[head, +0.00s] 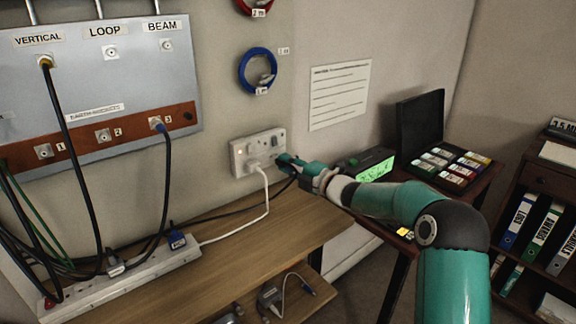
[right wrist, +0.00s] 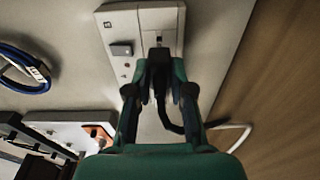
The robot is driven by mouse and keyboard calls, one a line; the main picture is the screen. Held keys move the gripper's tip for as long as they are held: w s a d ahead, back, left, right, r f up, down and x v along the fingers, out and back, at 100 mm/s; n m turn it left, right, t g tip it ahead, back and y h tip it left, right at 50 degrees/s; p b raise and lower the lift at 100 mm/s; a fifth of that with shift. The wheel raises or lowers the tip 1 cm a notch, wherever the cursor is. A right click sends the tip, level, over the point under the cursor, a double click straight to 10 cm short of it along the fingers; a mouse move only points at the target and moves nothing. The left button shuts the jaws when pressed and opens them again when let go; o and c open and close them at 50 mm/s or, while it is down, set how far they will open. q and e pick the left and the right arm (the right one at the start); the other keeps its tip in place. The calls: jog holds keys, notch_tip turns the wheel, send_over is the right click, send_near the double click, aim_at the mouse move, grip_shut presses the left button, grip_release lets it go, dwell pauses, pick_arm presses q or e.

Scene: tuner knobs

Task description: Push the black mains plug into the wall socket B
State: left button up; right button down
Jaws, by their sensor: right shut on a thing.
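The white double wall socket (head: 240,155) is on the wall, just left of my right gripper (head: 285,163). A white plug (head: 254,165) with a white cable sits in its left half. In the right wrist view my right gripper (right wrist: 159,92) is shut on the black mains plug (right wrist: 158,66), right in front of the wall socket (right wrist: 121,18). Part of the socket face above the plug shows. I cannot tell whether the pins touch or enter the socket. The plug's black cable hangs below. No letter B is legible. My left gripper is not in view.
A wooden bench (head: 290,222) runs below the socket, with a white power strip (head: 125,285) at left. A patch panel (head: 90,75) with cables hangs at upper left. A green-screen device (head: 370,166) and an open case (head: 420,130) stand to the right of the gripper.

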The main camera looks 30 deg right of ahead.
dwell(0.3)
jog(key=shift+w+a+p, duration=0.15)
jog(key=shift+w+p, duration=0.25)
jog(key=shift+w, duration=1)
jog(key=c, duration=0.9)
grip_release()
jog(key=shift+c, duration=0.2)
jog(key=s+d, duration=0.2)
jog(key=s, duration=0.9)
jog(key=shift+s+d, duration=0.2)
jog(key=shift+s, duration=0.15)
jog(key=shift+f, duration=0.1)
